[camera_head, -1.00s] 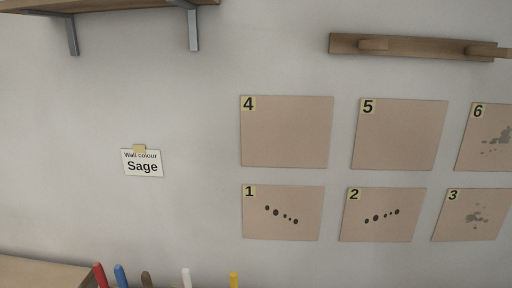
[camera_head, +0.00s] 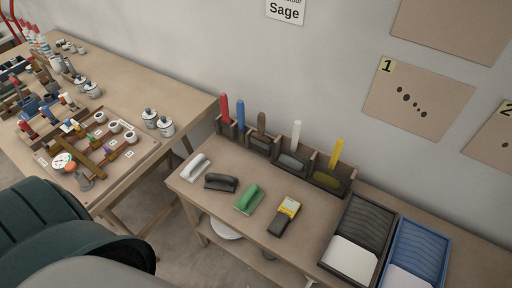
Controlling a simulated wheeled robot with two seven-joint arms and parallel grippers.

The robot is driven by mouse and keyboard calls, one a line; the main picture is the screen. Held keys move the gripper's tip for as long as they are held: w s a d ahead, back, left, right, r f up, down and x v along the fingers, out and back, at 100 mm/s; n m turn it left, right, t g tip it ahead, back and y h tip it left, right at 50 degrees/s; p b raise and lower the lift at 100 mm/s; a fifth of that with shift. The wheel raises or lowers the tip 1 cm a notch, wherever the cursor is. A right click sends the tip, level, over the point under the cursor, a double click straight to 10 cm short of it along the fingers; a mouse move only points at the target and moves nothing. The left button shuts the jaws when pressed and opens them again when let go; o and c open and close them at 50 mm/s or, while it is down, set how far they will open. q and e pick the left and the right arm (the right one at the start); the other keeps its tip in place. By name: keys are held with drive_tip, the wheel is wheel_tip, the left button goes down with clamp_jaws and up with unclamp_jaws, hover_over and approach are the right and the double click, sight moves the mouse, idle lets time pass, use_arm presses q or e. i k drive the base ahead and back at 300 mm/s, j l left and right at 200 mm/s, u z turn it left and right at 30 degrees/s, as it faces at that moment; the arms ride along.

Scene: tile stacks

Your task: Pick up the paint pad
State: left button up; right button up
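Several hand tools lie in a row on the wooden bench (camera_head: 308,244). From left to right they are a pale tool with a white handle (camera_head: 195,167), a dark grey block-shaped tool (camera_head: 220,182), a green tool with a raised handle (camera_head: 248,199) and a yellow and black tool (camera_head: 285,215). I cannot tell for certain which one is the paint pad; the handled, flat ones look most like it. Neither gripper is in view. Dark green and grey rounded parts of my own body fill the lower left corner.
A wooden rack (camera_head: 265,148) with several coloured handles stands at the bench's back. A black paint tray (camera_head: 364,226) and a blue paint tray (camera_head: 418,250) lie at right. A second table (camera_head: 165,95) at left is crowded with pots and tools. Numbered boards (camera_head: 418,100) hang on the wall.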

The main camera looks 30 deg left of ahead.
sight(249, 197)
drive_tip(key=k+j+u, duration=0.1)
drive_tip(key=u, duration=0.8)
